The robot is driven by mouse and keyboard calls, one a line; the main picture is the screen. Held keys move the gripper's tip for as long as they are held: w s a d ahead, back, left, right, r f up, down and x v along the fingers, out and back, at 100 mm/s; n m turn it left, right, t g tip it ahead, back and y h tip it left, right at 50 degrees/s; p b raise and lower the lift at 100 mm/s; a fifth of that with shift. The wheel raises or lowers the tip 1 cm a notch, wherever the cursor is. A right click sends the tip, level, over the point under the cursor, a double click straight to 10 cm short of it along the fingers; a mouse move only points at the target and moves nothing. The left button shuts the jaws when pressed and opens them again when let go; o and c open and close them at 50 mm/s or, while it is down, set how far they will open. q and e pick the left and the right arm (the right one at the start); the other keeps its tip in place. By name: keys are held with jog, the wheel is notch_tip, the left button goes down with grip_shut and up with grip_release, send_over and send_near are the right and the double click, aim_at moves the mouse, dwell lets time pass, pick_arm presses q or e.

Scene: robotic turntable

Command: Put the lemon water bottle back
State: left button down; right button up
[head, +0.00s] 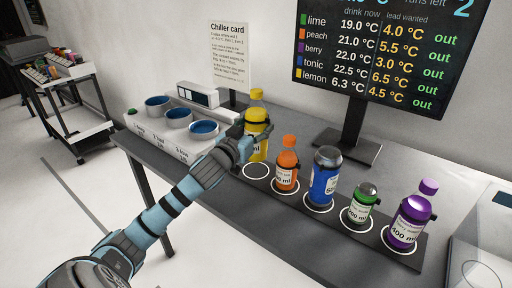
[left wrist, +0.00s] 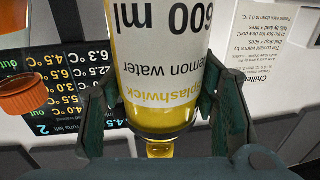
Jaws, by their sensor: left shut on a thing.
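The lemon water bottle (head: 257,125), with yellow liquid and a yellow cap, is upright at the left end of the bottle row. Its label shows large in the left wrist view (left wrist: 165,70), reading "lemon water" and 600 ml. My left gripper (head: 244,142) is shut around the bottle, with its fingers on both sides of it in the left wrist view (left wrist: 165,115). An empty white ring (head: 256,178) on the dark mat (head: 272,183) shows just below and in front of the bottle. The bottle's base looks slightly above or behind the ring; I cannot tell which. My right gripper is not seen.
On the mat stand an orange bottle (head: 287,165), a blue bottle (head: 323,178), a green bottle (head: 362,205) and a purple bottle (head: 409,222). Bowls of blue liquid (head: 204,130) stand left. A screen (head: 390,50) and chiller card (head: 230,52) stand behind.

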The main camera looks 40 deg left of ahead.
pick_arm(q)
notch_tip(320, 180, down, 5)
jog(key=shift+d+b, duration=0.1)
jog(key=shift+b, duration=0.55)
jog(key=c, duration=0.6)
grip_release()
jog(key=shift+s, duration=0.1)
jog(key=s, duration=0.4)
jog(key=s+d+p, duration=0.1)
jog(key=s, duration=0.3)
jog(key=s+d+p, duration=0.1)
jog(key=s, duration=0.2)
jog(key=shift+s, duration=0.4)
jog(key=shift+d, duration=0.1)
